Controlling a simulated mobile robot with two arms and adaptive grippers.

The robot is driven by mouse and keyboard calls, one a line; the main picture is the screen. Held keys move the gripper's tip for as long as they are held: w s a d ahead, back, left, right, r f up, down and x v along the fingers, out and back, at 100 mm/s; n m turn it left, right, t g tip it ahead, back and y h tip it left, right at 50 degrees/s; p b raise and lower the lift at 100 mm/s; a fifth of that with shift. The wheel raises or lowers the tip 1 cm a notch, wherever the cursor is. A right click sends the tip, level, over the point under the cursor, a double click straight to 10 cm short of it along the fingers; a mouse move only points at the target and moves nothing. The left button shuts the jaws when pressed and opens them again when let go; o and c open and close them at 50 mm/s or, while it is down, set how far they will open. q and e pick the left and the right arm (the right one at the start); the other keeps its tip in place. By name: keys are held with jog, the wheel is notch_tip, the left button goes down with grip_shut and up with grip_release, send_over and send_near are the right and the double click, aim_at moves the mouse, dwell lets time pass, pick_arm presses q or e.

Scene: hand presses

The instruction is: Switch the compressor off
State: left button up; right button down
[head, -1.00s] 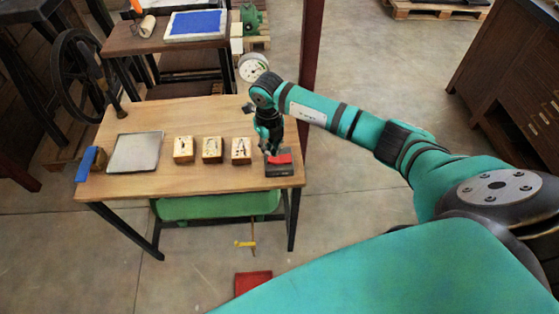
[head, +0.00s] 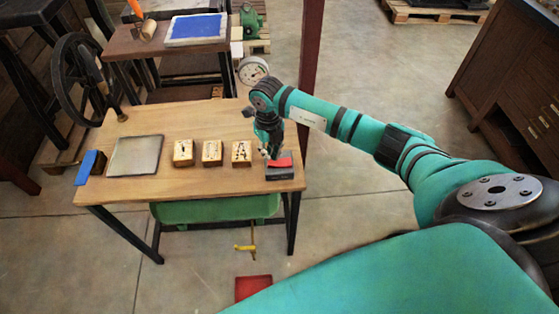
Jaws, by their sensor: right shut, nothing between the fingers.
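A small dark box with a red top piece (head: 281,161) sits at the table's front right corner; it looks like a switch, the compressor's perhaps. My right gripper (head: 265,153) is shut and empty, pointing down at the left side of the red piece. I cannot tell whether it touches it. A green tank (head: 215,209), possibly the compressor, lies under the table. A round white gauge (head: 253,69) shows just behind my right wrist. My left gripper is out of view.
The wooden table (head: 200,187) also holds a grey plate (head: 135,155), several marked wooden blocks (head: 212,153) and a blue-faced block (head: 87,167). A dark red post (head: 311,60) stands behind my right forearm. A red square (head: 252,286) lies on the floor.

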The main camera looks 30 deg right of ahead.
jog(key=shift+f+b, duration=1)
jog(key=shift+f, duration=0.25)
dwell(0.8)
jog(key=shift+r, duration=0.15)
jog(key=shift+r+p, duration=2.5)
jog(key=shift+r, duration=0.9)
